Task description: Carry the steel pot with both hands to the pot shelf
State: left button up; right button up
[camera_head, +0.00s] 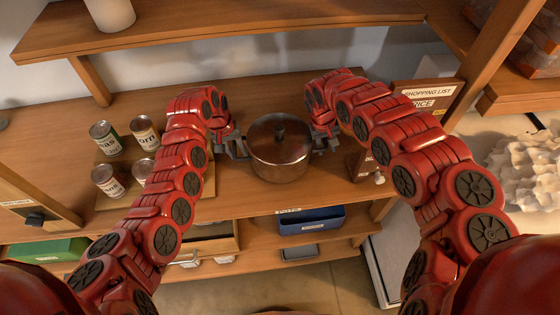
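The steel pot (281,160), with a dark lid and a knob on top, stands upright on or just over the wooden shelf top (255,202) in the middle of the view. My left gripper (238,147) is at the pot's left side and my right gripper (323,141) is at its right side. Both are at the places where side handles would be, but the handles are hidden. I cannot tell whether the fingers are closed on them. I also cannot tell whether the pot touches the surface.
Several cans (106,138) stand on a board left of my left arm. A shopping list sign (426,95) stands at the right. An upper shelf (220,33) runs across behind. A blue bin (310,219) and a green bin (47,250) sit below.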

pick_arm(q)
jog(key=shift+o, duration=0.3)
jog(key=shift+s, duration=0.1)
pick_arm(e)
jog(key=shift+o, duration=0.3)
pick_arm(q)
jog(key=shift+r, duration=0.25)
pick_arm(e)
jog(key=shift+a, duration=0.1)
jog(key=shift+r, duration=0.3)
pick_arm(q)
notch_tip(320, 180, up, 11)
jog(key=a, duration=0.2)
jog(key=shift+r, duration=0.15)
pick_arm(e)
notch_tip(320, 180, up, 11)
jog(key=a, duration=0.2)
jog(key=shift+a, duration=0.15)
pick_arm(q)
jog(key=shift+s+a, duration=0.1)
pick_arm(e)
jog(key=shift+s, duration=0.15)
